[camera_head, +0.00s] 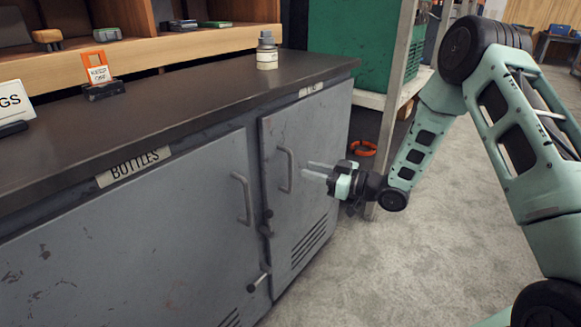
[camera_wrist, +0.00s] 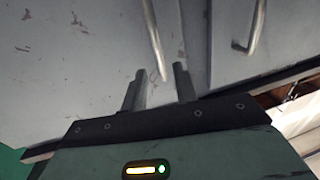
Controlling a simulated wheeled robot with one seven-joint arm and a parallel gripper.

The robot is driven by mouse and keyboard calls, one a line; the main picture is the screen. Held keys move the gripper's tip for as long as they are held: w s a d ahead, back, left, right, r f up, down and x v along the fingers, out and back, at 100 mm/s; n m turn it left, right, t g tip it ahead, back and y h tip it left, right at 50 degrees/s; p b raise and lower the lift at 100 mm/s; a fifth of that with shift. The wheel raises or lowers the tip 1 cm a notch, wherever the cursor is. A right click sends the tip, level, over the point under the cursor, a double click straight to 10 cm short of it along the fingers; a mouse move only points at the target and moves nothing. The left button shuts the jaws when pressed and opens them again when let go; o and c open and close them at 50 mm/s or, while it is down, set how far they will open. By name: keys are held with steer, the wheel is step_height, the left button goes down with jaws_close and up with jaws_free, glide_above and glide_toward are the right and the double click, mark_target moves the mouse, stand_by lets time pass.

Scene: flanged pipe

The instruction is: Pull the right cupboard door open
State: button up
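The right cupboard door (camera_head: 308,130) is grey metal and looks closed, with slots low down. Its upright bar handle (camera_head: 285,170) is near its left edge. My gripper (camera_head: 306,169) is open and empty, just right of this handle, its fingers pointing at it. In the wrist view, the right door's handle (camera_wrist: 154,40) lies ahead of my gripper (camera_wrist: 160,70), in line with the gap between the fingertips. I cannot tell whether they touch. The left door (camera_head: 150,230) has its own handle (camera_head: 243,198), which also shows in the wrist view (camera_wrist: 255,25).
Dark knobs and a short rod (camera_head: 258,281) stick out near the door seam. A bottle (camera_head: 267,50) stands on the dark countertop (camera_head: 170,100). A shelf post (camera_head: 396,90) stands behind my arm, with an orange ring (camera_head: 363,148) near it. The floor (camera_head: 400,260) before the right door is clear.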

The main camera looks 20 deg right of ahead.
mark_target(291, 165)
steer(key=x, duration=0.7)
steer(key=shift+s, duration=0.1)
jaws_close()
